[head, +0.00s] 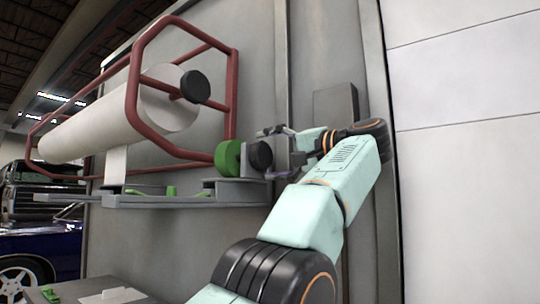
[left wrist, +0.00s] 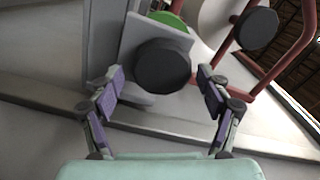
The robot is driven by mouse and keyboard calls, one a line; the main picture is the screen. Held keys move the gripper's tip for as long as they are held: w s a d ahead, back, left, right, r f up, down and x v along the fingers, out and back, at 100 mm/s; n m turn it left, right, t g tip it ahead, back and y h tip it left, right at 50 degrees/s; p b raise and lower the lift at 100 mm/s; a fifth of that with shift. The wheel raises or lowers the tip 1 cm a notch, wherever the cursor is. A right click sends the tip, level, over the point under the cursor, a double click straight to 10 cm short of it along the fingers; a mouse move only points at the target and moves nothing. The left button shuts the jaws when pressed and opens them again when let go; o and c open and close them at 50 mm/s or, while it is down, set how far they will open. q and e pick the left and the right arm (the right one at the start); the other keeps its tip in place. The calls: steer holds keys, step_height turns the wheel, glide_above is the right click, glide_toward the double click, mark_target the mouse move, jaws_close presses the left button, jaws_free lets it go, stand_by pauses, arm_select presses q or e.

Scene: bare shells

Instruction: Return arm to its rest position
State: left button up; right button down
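My left arm rises from the bottom of the head view and bends toward the wall, with its left gripper (head: 268,154) pointing left. In the left wrist view the gripper (left wrist: 158,76) is open, its two purple-padded fingers well apart. A round black knob (left wrist: 162,66) shows between the fingertips, with a gap on each side; nothing is held. In the head view the black knob (head: 260,155) sits beside a green wheel (head: 228,157) on a grey shelf. I cannot tell exactly how deep the knob is between the fingers. My right gripper is in neither view.
A dark red tube frame (head: 235,100) holds a large white roll (head: 110,124) with a black end cap (head: 196,87). The grey shelf (head: 170,199) runs below it. A grey box (head: 336,103) is on the wall behind my wrist. A blue car (head: 40,250) stands far left.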

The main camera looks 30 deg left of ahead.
arm_select(q)
steer(key=shift+s+a+r, duration=0.1)
stand_by(0.3)
steer(key=m, duration=0.2)
steer(key=shift+m, duration=0.8)
